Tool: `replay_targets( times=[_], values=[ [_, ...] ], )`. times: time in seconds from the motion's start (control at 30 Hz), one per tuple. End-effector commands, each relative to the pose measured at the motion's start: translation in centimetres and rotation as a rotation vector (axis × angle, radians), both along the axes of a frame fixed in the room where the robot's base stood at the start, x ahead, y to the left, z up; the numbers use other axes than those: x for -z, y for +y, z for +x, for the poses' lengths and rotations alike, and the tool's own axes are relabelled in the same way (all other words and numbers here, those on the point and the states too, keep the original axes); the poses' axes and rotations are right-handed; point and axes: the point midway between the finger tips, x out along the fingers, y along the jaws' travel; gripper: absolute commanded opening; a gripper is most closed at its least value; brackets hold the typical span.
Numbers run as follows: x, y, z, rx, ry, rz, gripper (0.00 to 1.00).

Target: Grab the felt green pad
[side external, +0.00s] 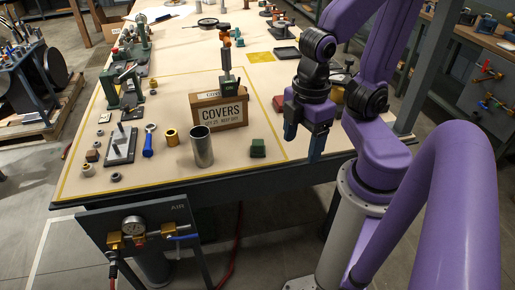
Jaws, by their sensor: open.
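A small dark green pad (258,148) lies on the bench near its front edge, right of a metal cylinder. My gripper (304,145) hangs to the right of the pad, with its dark blue fingers pointing down and apart. It is open, and I see nothing between the fingers. The pad and the gripper look apart, with a short gap of bench between them in the picture. I cannot tell how high the fingertips are above the bench.
A tall metal cylinder (202,146) stands left of the pad. A cardboard box marked COVERS (220,112) stands behind. A red block (278,104) sits behind my gripper. A brass ring (171,137) and a blue-handled tool (149,143) lie farther left. The bench just around the pad is clear.

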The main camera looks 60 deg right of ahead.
Motion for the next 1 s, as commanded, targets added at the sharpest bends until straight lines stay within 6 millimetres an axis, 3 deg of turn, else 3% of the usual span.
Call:
replay_targets(
  times=[0.23,1.0],
  values=[
    [1.6,0.1,0.9,-0.035,0.01,-0.117,0.74],
    [13.0,-0.6,7.4,-0.427,-0.02,-0.976,0.74]
  ],
)
